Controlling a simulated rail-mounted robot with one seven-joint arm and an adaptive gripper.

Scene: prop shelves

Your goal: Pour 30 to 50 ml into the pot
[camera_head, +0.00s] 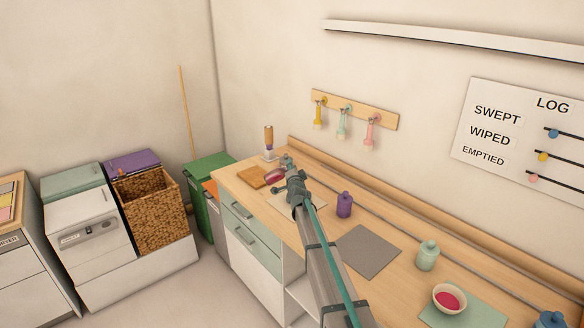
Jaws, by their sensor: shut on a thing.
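My gripper (290,178) is at the far left part of the wooden counter, seen from behind along my arm. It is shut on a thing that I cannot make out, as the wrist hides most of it. A small dark pink thing (273,176) shows just left of the gripper; I cannot tell whether they touch. A small teal shape (287,161) shows just beyond the gripper. I cannot tell for sure which thing is the pot. No stream of liquid can be made out.
A purple bottle (344,206), a grey mat (368,251), a pale green bottle (427,256), a bowl (438,303) with pink contents and a blue bottle (552,320) are right of my arm. A brown board (252,177) and an upright wooden-topped thing (268,138) are at the left end.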

